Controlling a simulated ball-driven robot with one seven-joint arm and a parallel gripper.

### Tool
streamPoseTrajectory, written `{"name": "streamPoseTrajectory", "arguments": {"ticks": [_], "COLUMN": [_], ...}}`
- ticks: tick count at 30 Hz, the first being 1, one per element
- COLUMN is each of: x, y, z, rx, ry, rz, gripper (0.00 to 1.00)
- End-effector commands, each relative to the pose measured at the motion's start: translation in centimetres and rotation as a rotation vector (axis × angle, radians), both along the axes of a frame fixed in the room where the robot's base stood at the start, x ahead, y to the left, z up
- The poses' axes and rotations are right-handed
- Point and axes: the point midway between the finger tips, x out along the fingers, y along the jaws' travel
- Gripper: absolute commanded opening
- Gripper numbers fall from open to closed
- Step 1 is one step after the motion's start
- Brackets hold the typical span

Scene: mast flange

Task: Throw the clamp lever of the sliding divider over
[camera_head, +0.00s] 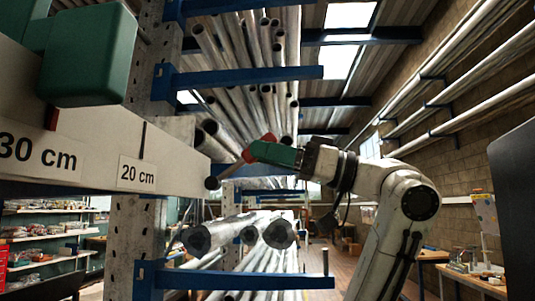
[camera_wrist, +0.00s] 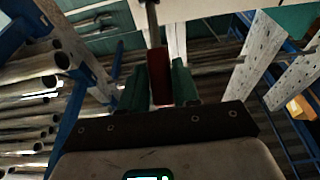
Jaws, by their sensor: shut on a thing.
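The clamp lever is a grey rod with a red grip (camera_head: 262,141). It slants up and right from a dark round pivot (camera_head: 212,183) at the right end of a pale beam. My gripper (camera_head: 272,153), with green fingers, is shut on the red grip. In the wrist view the red grip (camera_wrist: 160,78) stands between the two green fingers (camera_wrist: 160,90), and its rod (camera_wrist: 152,22) runs up toward the pale beam. A large green block (camera_head: 88,55), perhaps the sliding divider, sits over the beam at the upper left, with a small red part below it.
The pale beam (camera_head: 180,166) carries "30 cm" and "20 cm" labels. Blue rack arms (camera_head: 245,77) lie above and below (camera_head: 235,280) it, with metal tubes (camera_head: 275,233) on the rack. A perforated post (camera_head: 138,235) stands below the beam.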

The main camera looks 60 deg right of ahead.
Motion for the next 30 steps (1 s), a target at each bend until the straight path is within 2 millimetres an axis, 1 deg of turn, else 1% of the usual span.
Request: {"name": "streamPoseTrajectory", "arguments": {"ticks": [2, 3, 9, 17, 30], "x": [0.0, 0.0, 0.0, -0.1, -3.0], "y": [-0.1, -0.1, 0.0, -0.1, -1.1], "z": [0.0, 0.0, 0.0, 0.0, 0.0], "rx": [0.002, 0.002, 0.001, 0.0, 0.0], "ry": [0.002, 0.002, 0.0, 0.0, 0.0], "rz": [-0.001, -0.001, -0.001, 0.0, -0.001], "gripper": [0.16, 0.33, 0.51, 0.51, 0.51]}}
